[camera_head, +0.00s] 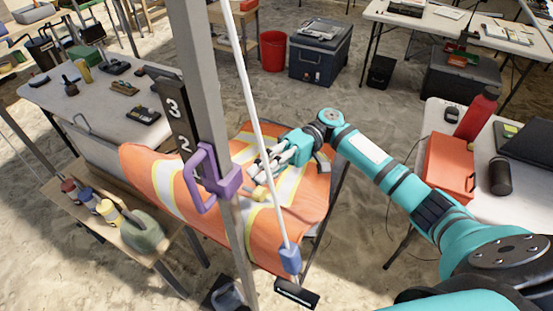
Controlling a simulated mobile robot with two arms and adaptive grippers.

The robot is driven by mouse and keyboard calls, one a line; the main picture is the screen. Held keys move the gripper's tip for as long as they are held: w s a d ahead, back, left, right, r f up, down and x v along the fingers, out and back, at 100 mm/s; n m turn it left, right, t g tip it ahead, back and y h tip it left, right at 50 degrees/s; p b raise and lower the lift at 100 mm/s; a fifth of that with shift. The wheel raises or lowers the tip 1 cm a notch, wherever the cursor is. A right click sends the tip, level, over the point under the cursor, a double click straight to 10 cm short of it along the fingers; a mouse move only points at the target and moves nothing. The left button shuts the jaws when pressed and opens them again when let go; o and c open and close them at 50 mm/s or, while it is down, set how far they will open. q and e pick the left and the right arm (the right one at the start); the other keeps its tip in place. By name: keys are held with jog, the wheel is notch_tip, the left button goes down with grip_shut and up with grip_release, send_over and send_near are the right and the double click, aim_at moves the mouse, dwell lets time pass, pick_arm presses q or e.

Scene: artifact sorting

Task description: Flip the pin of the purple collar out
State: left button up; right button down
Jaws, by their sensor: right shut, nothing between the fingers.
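The purple collar (228,183) sits around the grey upright post (205,95), below a black plate with white numbers. A purple loop handle (190,178) sticks out from the collar's left side. I cannot clearly make out a separate pin. My right gripper (254,172) is to the right of the collar, with its fingers pointing left towards it. It is shut and holds nothing. Whether the fingertips touch the collar I cannot tell. My left gripper is not in view.
A white rod (262,130) with a blue end (290,260) slants down between the post and my right arm. An orange vest (150,165) is draped behind the post. A small wooden table (60,205) with bottles stands at left, and a white table (490,190) with a red case at right.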

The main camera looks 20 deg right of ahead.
jog(key=v, duration=1.1)
